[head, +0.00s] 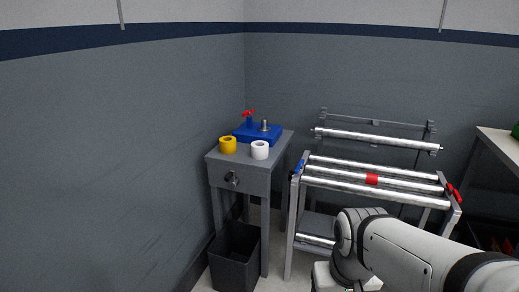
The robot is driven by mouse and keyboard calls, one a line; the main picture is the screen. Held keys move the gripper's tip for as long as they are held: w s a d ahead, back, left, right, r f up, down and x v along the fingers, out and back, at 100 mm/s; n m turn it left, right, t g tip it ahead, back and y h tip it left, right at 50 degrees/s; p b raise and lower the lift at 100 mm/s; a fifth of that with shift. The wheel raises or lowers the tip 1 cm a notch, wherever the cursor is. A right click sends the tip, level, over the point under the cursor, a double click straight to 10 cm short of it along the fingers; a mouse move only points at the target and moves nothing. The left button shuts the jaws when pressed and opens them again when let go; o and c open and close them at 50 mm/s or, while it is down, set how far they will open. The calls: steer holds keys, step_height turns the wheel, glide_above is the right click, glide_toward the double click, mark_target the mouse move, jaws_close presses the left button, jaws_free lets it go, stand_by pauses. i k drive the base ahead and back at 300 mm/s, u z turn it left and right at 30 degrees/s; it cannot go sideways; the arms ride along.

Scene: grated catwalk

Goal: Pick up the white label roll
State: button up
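The white label roll (260,150) stands on the top of a small grey table (223,160), near its front edge. Its round hole faces up. A yellow roll (227,145) stands just left of it, a small gap away. My arm shows at the lower right, in front of a roller rack and well to the right of the table. My gripper is not visible, so its state does not show.
Behind the rolls sits a blue tray (243,134) with a red-handled valve (249,114) and a metal post. A dark bin (234,262) stands below. The roller rack (330,184) stands right of the table. Walls close in behind and left.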

mark_target(260, 148)
steer(key=u, duration=0.05)
steer(key=i, duration=1.9)
steer(key=u, duration=0.4)
